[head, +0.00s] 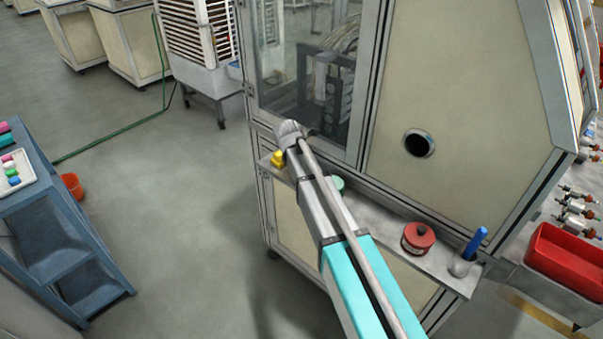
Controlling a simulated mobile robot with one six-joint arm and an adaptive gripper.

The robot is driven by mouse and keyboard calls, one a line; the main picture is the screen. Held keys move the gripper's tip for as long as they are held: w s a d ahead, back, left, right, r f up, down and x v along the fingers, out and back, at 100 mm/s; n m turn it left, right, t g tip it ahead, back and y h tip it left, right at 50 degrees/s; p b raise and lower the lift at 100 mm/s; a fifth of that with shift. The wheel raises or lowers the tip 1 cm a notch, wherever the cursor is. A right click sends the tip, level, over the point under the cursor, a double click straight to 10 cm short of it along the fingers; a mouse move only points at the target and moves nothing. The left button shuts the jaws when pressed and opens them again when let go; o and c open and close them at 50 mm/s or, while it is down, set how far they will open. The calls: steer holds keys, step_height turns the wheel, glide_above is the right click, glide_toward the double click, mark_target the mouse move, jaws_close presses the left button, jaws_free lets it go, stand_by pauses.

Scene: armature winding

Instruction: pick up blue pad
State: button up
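A small blue piece (14,181), which looks like the blue pad, lies in a white tray (27,170) on the blue-grey cart at the left edge. It is at the near end of a short row of coloured pieces. It is too small to make out its exact shape. My arm reaches up the middle of the view, far to the right of the tray, and its visible end is in front of the machine's ledge. I see no gripper fingers there. Nothing of mine touches the tray or the blue piece.
The blue-grey cart (60,185) has a red bucket (72,186) beside it. The machine's ledge holds a red tin (418,237), a blue-handled tool (475,243) and a yellow object (278,159). A red bin (568,256) is at right. Grey floor between cart and machine is clear.

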stand_by(0.4)
steer(key=c, duration=1)
steer(key=shift+r, duration=0.2)
step_height(320, 180, up, 3)
steer(key=p, duration=0.3)
steer(key=shift+f, duration=0.1)
steer(key=s+d+r+p, duration=0.9)
steer(key=s+r+p, duration=0.1)
steer(key=shift+s, duration=0.3)
steer(key=shift+d, duration=0.1)
steer(key=o, duration=0.4)
steer(key=c, duration=0.6)
